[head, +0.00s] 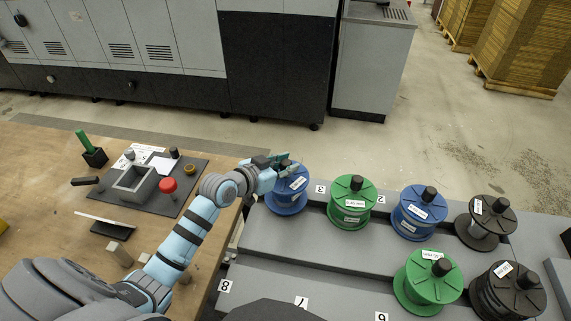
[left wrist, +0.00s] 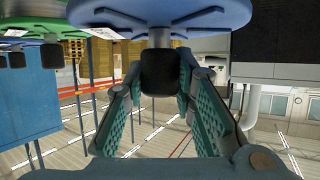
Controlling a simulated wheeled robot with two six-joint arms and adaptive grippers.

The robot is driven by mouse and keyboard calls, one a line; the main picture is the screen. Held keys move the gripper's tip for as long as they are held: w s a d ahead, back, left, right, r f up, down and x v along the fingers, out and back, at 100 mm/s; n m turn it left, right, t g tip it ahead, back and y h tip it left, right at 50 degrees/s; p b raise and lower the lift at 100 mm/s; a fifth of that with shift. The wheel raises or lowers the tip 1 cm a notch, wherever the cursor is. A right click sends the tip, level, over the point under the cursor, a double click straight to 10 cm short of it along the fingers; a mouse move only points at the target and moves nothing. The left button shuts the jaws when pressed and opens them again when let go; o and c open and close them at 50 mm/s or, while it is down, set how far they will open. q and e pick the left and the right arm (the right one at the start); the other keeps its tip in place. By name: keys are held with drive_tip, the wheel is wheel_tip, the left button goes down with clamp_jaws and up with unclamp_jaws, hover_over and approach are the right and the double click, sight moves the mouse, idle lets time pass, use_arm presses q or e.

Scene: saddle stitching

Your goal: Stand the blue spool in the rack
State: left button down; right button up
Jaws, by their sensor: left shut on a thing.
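The blue spool (head: 287,198) is upright at the left end of the back row of the grey rack (head: 285,240), left of the number 3 label. I cannot tell whether its base rests on the rack or hangs just above. My left gripper (head: 281,165) is at its top. In the left wrist view, the gripper's two fingers are around the black knob (left wrist: 160,71) under the blue flange (left wrist: 160,12). A second blue spool (head: 419,214) stands further right in the same row. My right gripper is not in view.
A green spool (head: 352,204) stands close right of the held spool. A black spool (head: 485,223), a front green spool (head: 428,283) and a front black spool (head: 507,291) stand farther right. Front slots near 8 and 7 look empty. A wooden table (head: 50,160) with tools is left.

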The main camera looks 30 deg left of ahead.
use_arm(q)
drive_tip(key=shift+f+b, duration=0.65)
drive_tip(key=shift+f, duration=0.15)
drive_tip(key=c, duration=1.2)
unclamp_jaws()
drive_tip(key=shift+c, duration=0.2)
drive_tip(key=shift+s+f, duration=0.1)
drive_tip(key=shift+f, duration=0.05)
drive_tip(key=v, duration=1.2)
drive_tip(key=shift+d, duration=0.1)
